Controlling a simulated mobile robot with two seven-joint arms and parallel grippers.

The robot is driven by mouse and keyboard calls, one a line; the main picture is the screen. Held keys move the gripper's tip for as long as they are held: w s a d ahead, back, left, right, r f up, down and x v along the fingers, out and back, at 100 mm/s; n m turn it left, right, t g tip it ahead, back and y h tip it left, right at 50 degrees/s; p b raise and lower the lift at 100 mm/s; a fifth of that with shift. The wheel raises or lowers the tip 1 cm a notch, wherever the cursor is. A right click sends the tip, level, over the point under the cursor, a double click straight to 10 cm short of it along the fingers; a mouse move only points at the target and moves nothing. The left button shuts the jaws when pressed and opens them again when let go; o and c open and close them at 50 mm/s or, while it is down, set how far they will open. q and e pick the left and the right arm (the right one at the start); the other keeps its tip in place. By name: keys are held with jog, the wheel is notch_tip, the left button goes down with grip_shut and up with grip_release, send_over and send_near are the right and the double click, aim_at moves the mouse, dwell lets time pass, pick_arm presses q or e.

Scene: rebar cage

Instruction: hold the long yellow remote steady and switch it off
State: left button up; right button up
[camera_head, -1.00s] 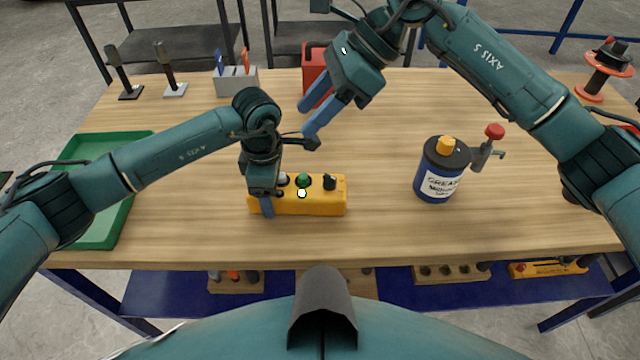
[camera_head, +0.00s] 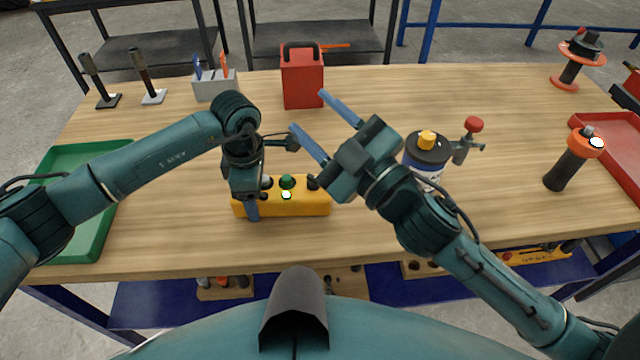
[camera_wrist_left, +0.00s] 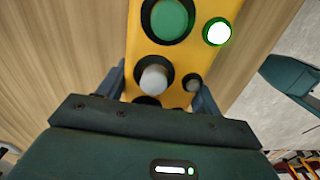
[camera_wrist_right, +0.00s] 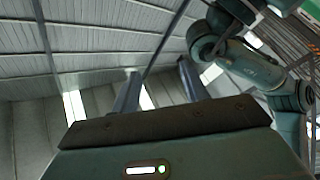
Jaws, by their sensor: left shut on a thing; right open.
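The long yellow remote (camera_head: 309,207) lies on the workbench in front of me. Its top has a green button (camera_head: 287,181), a lit greenish-white lamp (camera_head: 286,195), a black knob at the right end and a pale knob near the left end. My left gripper (camera_head: 252,207) is shut across the remote's left end; the left wrist view shows its fingers on both sides of the yellow body (camera_wrist_left: 184,62). My right gripper (camera_head: 308,120) is open and empty, above the bench behind and right of the remote. In the right wrist view, its fingers (camera_wrist_right: 158,88) point up towards the roof.
A blue grease tin (camera_head: 424,160) with a yellow cap stands right of my right gripper. A red box (camera_head: 302,80) stands at the back. A green tray (camera_head: 92,238) is at the left, a dark orange-topped tool (camera_head: 569,165) at the right. Bench is clear in front of the remote.

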jog(key=s+d+f+m+g+h, duration=0.1)
jog(key=s+d+f+m+h, duration=0.25)
jog(key=f+m, duration=0.35)
jog(key=m+g+h, duration=0.3)
jog(key=h, duration=0.1)
send_near(316, 184)
jog(key=shift+y, duration=0.35)
jog(key=x, duration=0.8)
jog(key=shift+w+d+f, duration=0.1)
jog(key=shift+w+f, duration=0.05)
jog(key=shift+w, duration=0.05)
jog(key=shift+c, duration=0.6)
grip_shut()
